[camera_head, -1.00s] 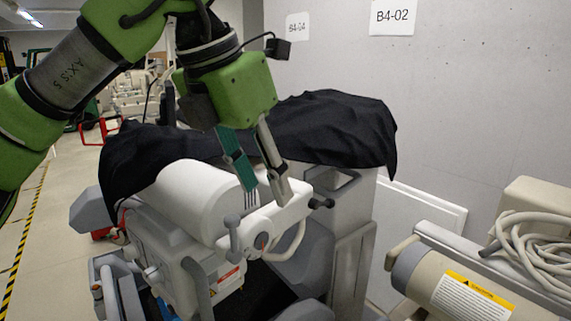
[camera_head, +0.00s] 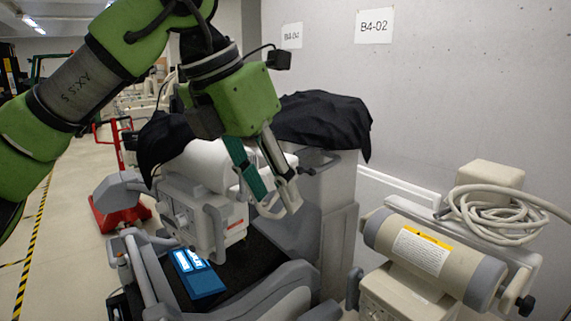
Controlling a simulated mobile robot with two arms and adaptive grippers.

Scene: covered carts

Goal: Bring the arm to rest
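My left gripper (camera_head: 272,194) hangs from the green arm in the upper left of the head view. Its two fingers point down and are apart, with nothing seen between them. The fingers show in front of the covered cart's (camera_head: 338,200) white and grey machine. A black cloth (camera_head: 325,127) lies draped over the top of this cart, and my gripper body hides its middle. My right gripper is not in view.
A blue box (camera_head: 200,279) lies low inside the cart's frame. A beige machine (camera_head: 388,240) with a coiled hose (camera_head: 490,212) stands at the right. A grey wall (camera_head: 460,90) is behind.

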